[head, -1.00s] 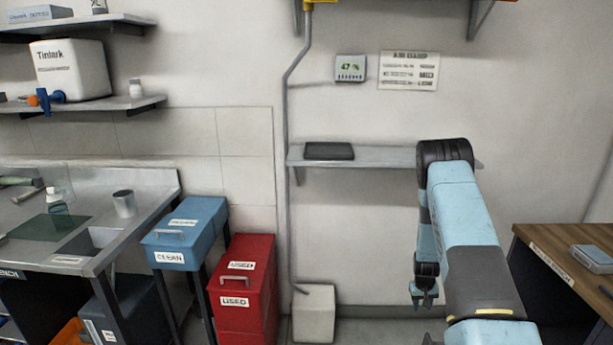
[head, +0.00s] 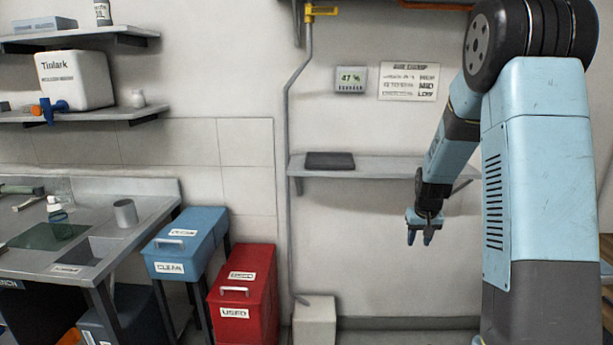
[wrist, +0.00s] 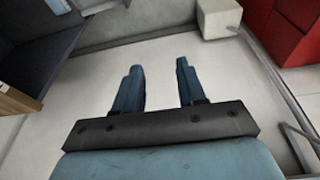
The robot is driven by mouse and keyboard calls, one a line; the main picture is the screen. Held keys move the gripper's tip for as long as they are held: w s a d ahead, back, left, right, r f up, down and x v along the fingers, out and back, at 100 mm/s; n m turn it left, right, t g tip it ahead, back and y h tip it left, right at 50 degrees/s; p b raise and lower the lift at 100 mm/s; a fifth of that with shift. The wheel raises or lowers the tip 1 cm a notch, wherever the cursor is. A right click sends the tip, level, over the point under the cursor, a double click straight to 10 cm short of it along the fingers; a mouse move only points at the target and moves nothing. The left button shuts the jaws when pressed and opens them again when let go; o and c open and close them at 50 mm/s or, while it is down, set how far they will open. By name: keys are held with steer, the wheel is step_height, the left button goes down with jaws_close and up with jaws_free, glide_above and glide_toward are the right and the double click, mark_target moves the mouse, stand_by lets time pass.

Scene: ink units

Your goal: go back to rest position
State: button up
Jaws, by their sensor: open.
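My gripper (head: 424,232) hangs from my blue arm at the right of the head view, in front of the pale wall and below the level of the wall shelf. Its fingers point down. In the wrist view my gripper (wrist: 160,82) shows two blue fingers spread apart with only floor seen between them. It is open and holds nothing. My arm's raised upper part hides some of the wall and the right end of the shelf.
A blue CLEAN bin (head: 186,243) and a red USED bin (head: 243,303) stand at centre-left, beside a metal sink bench (head: 140,188). A wall shelf (head: 385,168) bears a dark flat item (head: 330,161). A pale box (head: 314,322) stands on the floor. The floor under my gripper is clear.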

steer(key=s+a+r+t, duration=0.1)
steer(key=s+a+r, duration=0.2)
steer(key=s+r, duration=0.55)
steer(key=s+a+r, duration=0.4)
steer(key=s+r, duration=0.3)
steer(key=r, duration=0.3)
steer(key=s+a+r, duration=0.1)
steer(key=s+r, duration=0.1)
steer(key=s, duration=0.8)
steer(key=s+a+r+n+t, duration=0.1)
steer(key=s+a+r, duration=0.1)
steer(key=s, duration=0.7)
steer(key=shift+s+a+r+t+y, duration=0.2)
steer(key=shift+s+r+t+y, duration=0.1)
steer(key=shift+s, duration=0.1)
